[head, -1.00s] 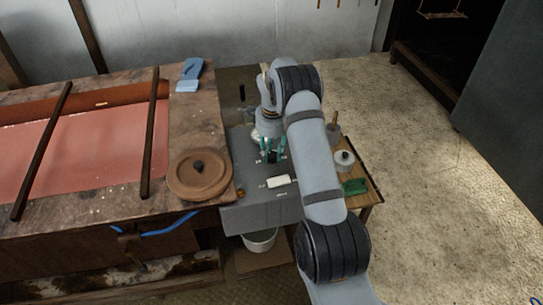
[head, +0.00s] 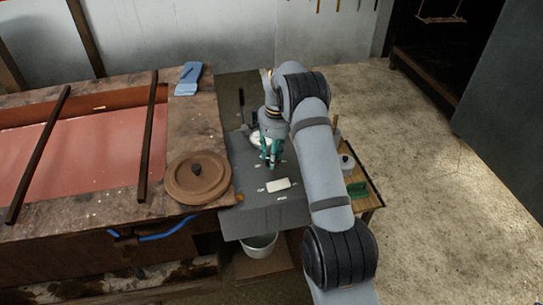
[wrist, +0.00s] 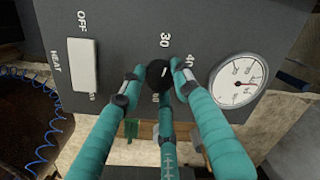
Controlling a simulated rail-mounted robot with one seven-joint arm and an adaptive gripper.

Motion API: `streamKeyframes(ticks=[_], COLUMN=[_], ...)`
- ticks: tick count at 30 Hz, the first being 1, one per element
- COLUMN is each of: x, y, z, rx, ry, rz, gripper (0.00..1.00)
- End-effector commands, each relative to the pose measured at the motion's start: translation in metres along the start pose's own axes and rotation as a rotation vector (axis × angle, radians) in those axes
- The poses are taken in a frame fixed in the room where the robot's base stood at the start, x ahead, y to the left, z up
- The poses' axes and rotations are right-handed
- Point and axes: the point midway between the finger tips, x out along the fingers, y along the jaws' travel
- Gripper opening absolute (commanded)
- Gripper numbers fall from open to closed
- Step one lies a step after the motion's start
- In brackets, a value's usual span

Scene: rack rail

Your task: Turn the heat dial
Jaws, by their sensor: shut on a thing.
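The heat dial is a small black knob (wrist: 157,72) with a pale mark on its face, on the dark grey control box (head: 250,210). The printed numbers 30 and 40 stand beside it in the wrist view. My gripper (wrist: 160,82) has teal fingers, which are shut around the dial from several sides. In the head view my gripper (head: 271,157) points down at the top of the box, and the fingers hide the dial. The lower numbers of the scale are partly covered by the fingers.
A white rectangular plate (wrist: 83,65) lies near the words HEAT and OFF. A round white gauge (wrist: 238,80) with a red needle is right of the dial. A brown lidded pot (head: 197,180) stands left of the box, and a small wooden table (head: 368,200) is at its right.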

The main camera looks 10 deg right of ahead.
Motion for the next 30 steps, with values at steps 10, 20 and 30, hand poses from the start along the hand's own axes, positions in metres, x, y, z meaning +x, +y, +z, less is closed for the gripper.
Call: streamKeyframes(ticks=[10, 20, 30], x=[-0.0008, -0.0003, -0.0003], y=[-0.0006, -0.0005, -0.0006], z=[-0.0008, -0.0007, -0.0007], rx=[-0.180, -0.230, -0.231], ry=[-0.011, -0.015, -0.015], rz=[-0.001, -0.001, 0.000], gripper=[0.05, 0.05, 0.32])
